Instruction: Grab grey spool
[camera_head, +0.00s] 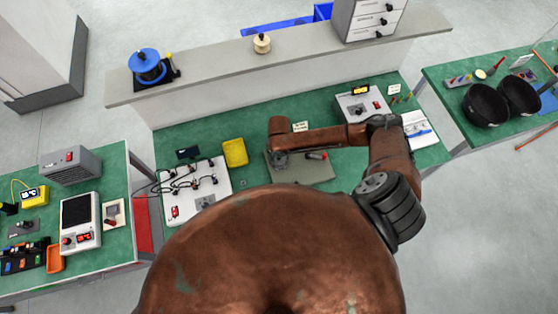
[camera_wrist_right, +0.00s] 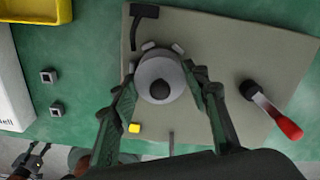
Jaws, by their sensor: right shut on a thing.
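The grey spool (camera_wrist_right: 160,70), a round light grey piece with a dark centre, stands over a grey-beige board (camera_wrist_right: 250,50) in the right wrist view. My right gripper (camera_wrist_right: 163,77) has one finger on each side of the spool and is shut on it. In the head view my right gripper (camera_head: 279,158) is at the left part of the board (camera_head: 316,172), and the arm hides the spool there. I cannot tell whether the spool touches the board.
A yellow bin (camera_head: 235,152) stands to the left.

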